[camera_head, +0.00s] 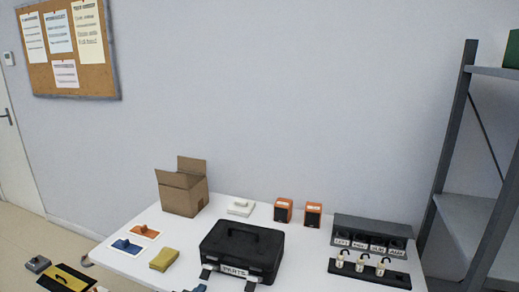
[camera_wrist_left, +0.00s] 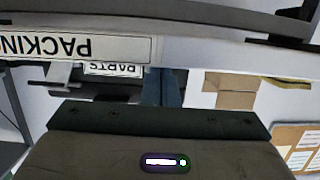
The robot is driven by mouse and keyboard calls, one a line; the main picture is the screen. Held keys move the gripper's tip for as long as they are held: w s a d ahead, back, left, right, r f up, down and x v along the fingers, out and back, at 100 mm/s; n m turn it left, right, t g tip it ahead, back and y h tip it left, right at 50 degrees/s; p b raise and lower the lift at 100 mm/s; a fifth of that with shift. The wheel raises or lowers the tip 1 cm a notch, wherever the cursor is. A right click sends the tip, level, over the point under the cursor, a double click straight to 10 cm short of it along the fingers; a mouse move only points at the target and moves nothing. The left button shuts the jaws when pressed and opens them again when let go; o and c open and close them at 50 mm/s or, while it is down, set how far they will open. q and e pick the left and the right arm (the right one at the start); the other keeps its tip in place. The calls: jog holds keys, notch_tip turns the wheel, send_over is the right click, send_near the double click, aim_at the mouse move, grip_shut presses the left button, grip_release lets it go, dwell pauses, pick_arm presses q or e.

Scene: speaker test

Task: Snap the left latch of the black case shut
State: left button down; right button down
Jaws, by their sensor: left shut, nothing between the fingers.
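The black case (camera_head: 243,248) lies closed near the table's front edge, with a PARTS label (camera_head: 234,271) on its front. The left latch (camera_head: 207,272) shows as a grey flap sticking out at the front left. The right latch (camera_head: 253,284) sticks out at the front right. My left gripper (camera_head: 196,289) is shut and empty, its blue fingertips just below and left of the left latch. In the left wrist view, which is upside down, the shut blue fingers (camera_wrist_left: 163,88) point toward the case (camera_wrist_left: 105,90). They hide the left latch there; contact cannot be told. My right gripper is not in view.
A dark holder (camera_head: 370,272) with small bottles stands right of the case. A yellow sponge-like block (camera_head: 163,259) lies to its left. Behind are an open cardboard box (camera_head: 183,190) and two orange speakers (camera_head: 283,210). The white table (camera_head: 215,222) carries a PACKING label (camera_wrist_left: 75,47) along its edge.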

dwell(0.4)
pick_arm(q)
jog(key=shift+w, duration=0.15)
jog(key=shift+w+d+r, duration=0.2)
jog(key=shift+w+r, duration=0.05)
jog(key=shift+w, duration=0.3)
jog(key=shift+w+d+r, duration=0.2)
jog(key=shift+w, duration=0.35)
dwell(0.7)
jog(key=s+a, duration=0.2)
jog(key=s, duration=0.4)
jog(key=shift+s+p, duration=0.35)
jog(key=shift+p, duration=0.1)
